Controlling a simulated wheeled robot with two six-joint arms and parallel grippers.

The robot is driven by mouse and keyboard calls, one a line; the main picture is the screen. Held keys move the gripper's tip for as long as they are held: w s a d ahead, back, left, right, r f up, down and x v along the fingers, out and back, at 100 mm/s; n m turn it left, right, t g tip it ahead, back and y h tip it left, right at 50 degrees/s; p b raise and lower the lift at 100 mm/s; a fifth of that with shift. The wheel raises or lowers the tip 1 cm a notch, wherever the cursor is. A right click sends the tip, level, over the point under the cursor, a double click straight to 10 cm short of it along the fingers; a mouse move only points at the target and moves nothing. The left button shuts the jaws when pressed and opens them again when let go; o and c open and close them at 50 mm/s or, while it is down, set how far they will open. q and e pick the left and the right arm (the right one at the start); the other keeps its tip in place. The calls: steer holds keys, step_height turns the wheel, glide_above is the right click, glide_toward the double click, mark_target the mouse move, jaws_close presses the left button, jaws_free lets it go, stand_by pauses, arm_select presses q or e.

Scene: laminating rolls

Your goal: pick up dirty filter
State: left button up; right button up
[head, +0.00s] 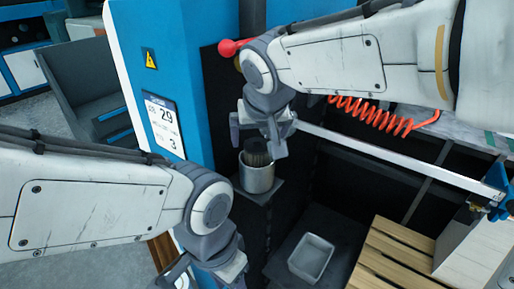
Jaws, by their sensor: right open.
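The dirty filter appears to be the dark, ribbed cylinder (256,158) standing upright in a light metal cup (257,180) on a small dark ledge beside the blue machine. My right gripper (258,146) is open directly above the cup, with its fingers spread to either side of the filter's top as seen from here. I cannot tell whether the fingers touch it, and the gripper hides part of its top. My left gripper (205,278) is low at the bottom edge, apart from the filter. Its fingertips are partly cut off.
A blue machine panel (182,60) with a display sheet (163,126) stands left of the cup. An empty white tray (311,257) lies lower right, near a wooden pallet (395,255). A metal bar (400,160) and red coiled hose (375,113) are at right.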

mark_target(258, 147)
steer(key=shift+w+f, duration=0.15)
steer(key=shift+f, duration=0.15)
steer(key=p+x, duration=0.2)
steer(key=x, duration=0.1)
steer(key=shift+w+d+f, duration=0.15)
steer(key=shift+w+f, duration=0.05)
steer(key=shift+f, duration=0.1)
steer(key=shift+w+f, duration=0.2)
steer(key=shift+f, duration=0.2)
jaws_close()
